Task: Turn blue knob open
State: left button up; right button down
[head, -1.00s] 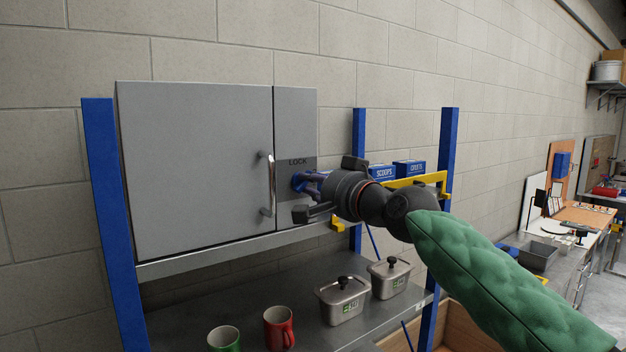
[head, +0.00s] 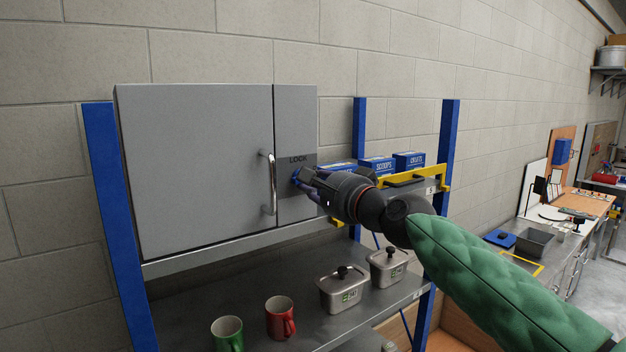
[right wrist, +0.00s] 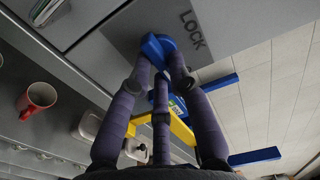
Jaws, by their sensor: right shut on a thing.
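The blue knob (head: 296,177) sits on the dark LOCK panel (head: 298,160) at the right of a grey cabinet (head: 200,170). My right gripper (head: 308,182) reaches it from the right with its fingers shut on the knob. In the right wrist view the purple-grey fingers (right wrist: 160,68) close around the blue knob (right wrist: 155,45), next to the word LOCK. The fingers partly hide the knob, so its exact angle is hard to tell. The cabinet door is closed, with a metal handle (head: 268,183) left of the panel. My left gripper is not in view.
Blue boxes (head: 377,166) and a yellow bar (head: 412,178) are close to my right wrist. Below, the shelf holds a green mug (head: 227,335), a red mug (head: 280,318) and two lidded steel containers (head: 343,290). Blue posts (head: 447,160) frame the rack.

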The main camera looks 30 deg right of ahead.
jog(key=shift+m, duration=0.3)
jog(key=c, duration=1.1)
grip_release()
jog(key=shift+c, duration=0.2)
jog(key=s, duration=1.2)
jog(key=shift+d, duration=0.45)
